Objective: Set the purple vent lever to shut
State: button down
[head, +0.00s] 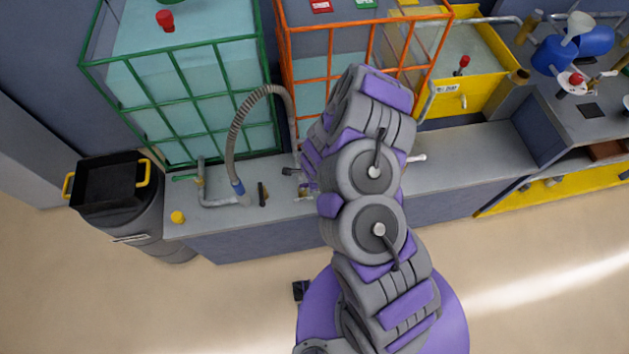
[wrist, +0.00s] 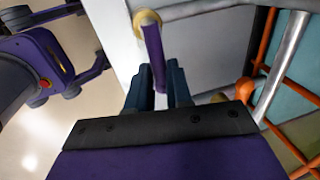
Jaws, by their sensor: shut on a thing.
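The purple vent lever (wrist: 152,42) shows in the wrist view as a slim purple bar. It runs from a brass-coloured fitting (wrist: 147,20) on a grey pipe (wrist: 200,8) down between my fingers. My gripper (wrist: 159,68) has two dark teal fingers, one on each side of the lever, and is shut on it. In the head view my arm covers most of the gripper and the lever, by the bench in front of the orange-framed tank (head: 315,95).
A green-framed tank (head: 195,95) stands left of the orange one, with a ribbed hose (head: 237,130) beside it. A yellow knob (head: 177,217) is on the bench's left end. A black bin (head: 110,185) stands left. The front floor is mostly clear. Orange bars (wrist: 275,130) are close right of my gripper.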

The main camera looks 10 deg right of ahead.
jog(key=c, duration=1)
grip_release()
jog(key=shift+a, duration=0.1)
jog(key=shift+c, duration=0.2)
jog(key=s+r+p, duration=0.3)
jog(key=r+p, duration=0.1)
jog(key=r, duration=1.3)
jog(key=shift+s+p, duration=0.15)
jog(key=shift+p, duration=0.25)
